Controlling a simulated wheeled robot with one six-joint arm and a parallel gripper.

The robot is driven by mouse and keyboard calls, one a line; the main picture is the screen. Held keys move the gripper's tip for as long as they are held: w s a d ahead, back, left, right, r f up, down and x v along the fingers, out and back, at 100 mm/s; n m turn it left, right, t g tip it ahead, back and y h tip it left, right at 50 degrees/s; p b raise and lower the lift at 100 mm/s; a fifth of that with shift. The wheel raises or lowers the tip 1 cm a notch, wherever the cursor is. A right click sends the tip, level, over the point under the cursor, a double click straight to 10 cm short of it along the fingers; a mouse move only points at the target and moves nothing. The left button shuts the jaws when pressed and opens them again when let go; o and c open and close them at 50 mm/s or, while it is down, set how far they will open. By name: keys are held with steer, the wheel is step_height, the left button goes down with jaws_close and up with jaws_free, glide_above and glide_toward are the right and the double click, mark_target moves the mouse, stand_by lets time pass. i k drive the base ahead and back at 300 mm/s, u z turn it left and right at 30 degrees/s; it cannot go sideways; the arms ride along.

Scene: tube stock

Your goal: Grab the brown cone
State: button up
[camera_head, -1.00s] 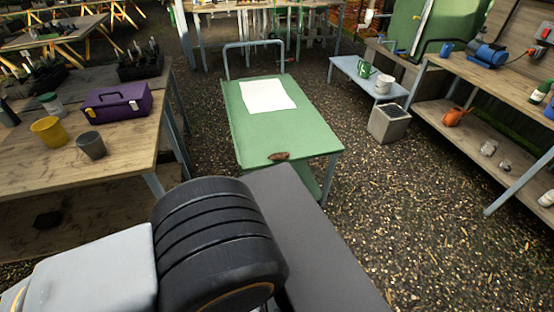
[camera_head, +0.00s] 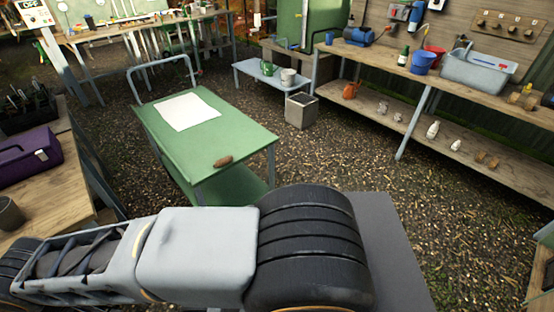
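A small brown cone (camera_head: 223,162) lies on its side on the green cart top (camera_head: 185,145), close to the cart's near right edge. A white sheet (camera_head: 188,112) lies behind it on the same top. My arm spans the bottom of the head view, between me and the cart. My gripper is not in view, so I cannot see whether it is open or shut.
A wooden bench with a purple toolbox (camera_head: 28,157) stands at the left. A grey square bin (camera_head: 301,111) and a low blue bench (camera_head: 262,82) stand behind the cart. A long wooden workbench (camera_head: 400,62) runs along the right. Gravel floor right of the cart is clear.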

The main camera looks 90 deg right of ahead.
mark_target(220, 162)
steer(key=z, duration=1.9)
steer(key=i, duration=1)
